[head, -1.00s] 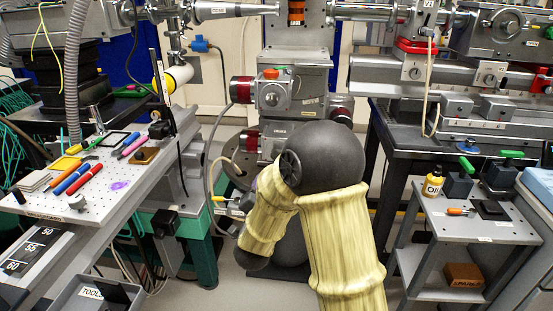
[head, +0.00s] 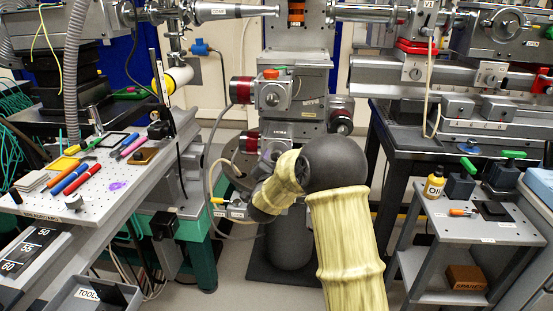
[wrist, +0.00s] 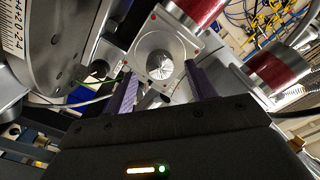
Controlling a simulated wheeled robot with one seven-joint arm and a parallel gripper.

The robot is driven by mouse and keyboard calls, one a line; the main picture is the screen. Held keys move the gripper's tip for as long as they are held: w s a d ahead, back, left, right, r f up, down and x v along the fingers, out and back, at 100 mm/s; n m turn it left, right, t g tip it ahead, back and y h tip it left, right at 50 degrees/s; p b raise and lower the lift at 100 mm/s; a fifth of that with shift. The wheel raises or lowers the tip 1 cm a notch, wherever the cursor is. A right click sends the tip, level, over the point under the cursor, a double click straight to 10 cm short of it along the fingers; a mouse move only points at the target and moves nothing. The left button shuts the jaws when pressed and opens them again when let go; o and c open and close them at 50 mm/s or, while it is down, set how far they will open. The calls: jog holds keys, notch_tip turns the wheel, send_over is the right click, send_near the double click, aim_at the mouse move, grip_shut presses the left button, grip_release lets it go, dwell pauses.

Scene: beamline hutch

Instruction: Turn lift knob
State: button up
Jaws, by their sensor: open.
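A round silver knob (wrist: 154,66) on a square metal plate with red dots is in the upper middle of the wrist view. My gripper (wrist: 161,74) is open, its two purple fingers pointing at the knob, one on each side in the picture. I cannot tell whether they touch it. In the head view, a stage column (head: 312,78) carries an upper knob (head: 272,97) with an orange cap above it. My forearm reaches the column's lower stage, where my gripper is small and partly hidden. The knob faced by it is not clear there, and I cannot read which is the lift knob.
Red motors (head: 241,90) stick out from the column, and one shows large in the wrist view (wrist: 196,10). A perforated bench (head: 120,190) stands left, a small cart (head: 485,230) right.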

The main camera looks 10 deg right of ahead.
aim_at(276, 157)
jog(key=shift+x, duration=1.95)
jog(key=c, duration=1)
jog(key=shift+n, duration=0.4)
